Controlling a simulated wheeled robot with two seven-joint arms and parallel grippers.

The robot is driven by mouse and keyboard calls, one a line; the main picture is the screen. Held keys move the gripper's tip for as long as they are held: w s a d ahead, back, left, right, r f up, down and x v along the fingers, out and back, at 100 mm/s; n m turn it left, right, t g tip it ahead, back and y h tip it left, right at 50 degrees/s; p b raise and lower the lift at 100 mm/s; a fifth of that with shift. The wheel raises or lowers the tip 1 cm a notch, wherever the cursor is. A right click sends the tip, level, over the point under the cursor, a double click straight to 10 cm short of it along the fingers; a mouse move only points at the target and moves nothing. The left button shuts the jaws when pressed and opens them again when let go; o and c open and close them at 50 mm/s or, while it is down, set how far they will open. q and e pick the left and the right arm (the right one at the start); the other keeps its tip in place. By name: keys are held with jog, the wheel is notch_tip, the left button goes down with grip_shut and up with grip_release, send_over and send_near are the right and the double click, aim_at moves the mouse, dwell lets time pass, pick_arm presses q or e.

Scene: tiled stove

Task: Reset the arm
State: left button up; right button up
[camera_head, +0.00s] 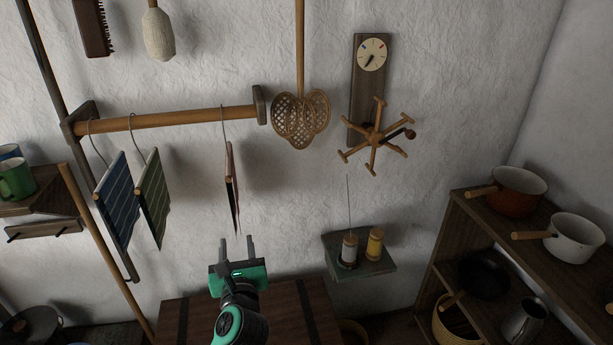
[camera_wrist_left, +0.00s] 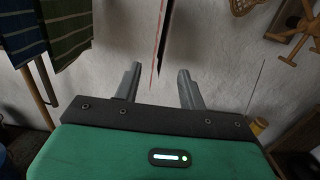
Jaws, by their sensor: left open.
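My left gripper (camera_head: 236,247) is open and empty, pointing up below a thin hanging cloth (camera_head: 231,185) seen almost edge-on. In the left wrist view its two grey fingers (camera_wrist_left: 158,88) stand apart, and the lower end of the cloth (camera_wrist_left: 160,45) shows beyond and between them. I cannot tell how far the cloth is from the fingers; nothing is gripped. My left arm comes up from the bottom of the head view. My right gripper is not in view.
A wooden rail (camera_head: 165,119) carries blue (camera_head: 118,200) and green (camera_head: 153,198) striped cloths on hooks. A wall shelf (camera_head: 370,268) with two spools stands right of the gripper. A wooden chest (camera_head: 285,312) lies below. A rack (camera_head: 450,235) with pots is at the right.

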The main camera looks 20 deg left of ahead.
pick_arm(q)
jog(key=s+d+r+m+t+h, duration=0.25)
jog(key=d+m+t+h, duration=0.2)
jog(key=m, duration=0.45)
jog(key=s+d+r+m+t+h, duration=0.1)
jog(key=d+r+m+t+h, duration=0.25)
jog(key=d+m+h, duration=0.45)
jog(key=s+d+f+m+g+h, duration=0.3)
jog(key=d+f+m+g, duration=0.15)
jog(key=m, duration=0.55)
jog(key=s+d+f+m+g+h, duration=0.35)
jog(key=f+m+g, duration=0.25)
jog(key=m, duration=0.5)
jog(key=s+a+f+m+g+y, duration=0.6)
jog(key=s+a+f+g+y, duration=0.4)
jog(key=s+f, duration=0.45)
notch_tip(320, 180, down, 32)
jog(key=a+r+h, duration=0.1)
jog(key=s+a+f+g, duration=0.1)
jog(key=s+a+f, duration=0.1)
jog(key=s+f, duration=0.8)
jog(key=s+a+f+g, duration=0.1)
jog(key=s+f, duration=0.8)
jog(key=f, duration=0.1)
jog(key=shift+s+a+f+m, duration=0.15)
jog(key=shift+s+a+m, duration=0.2)
jog(key=shift+s+m, duration=0.05)
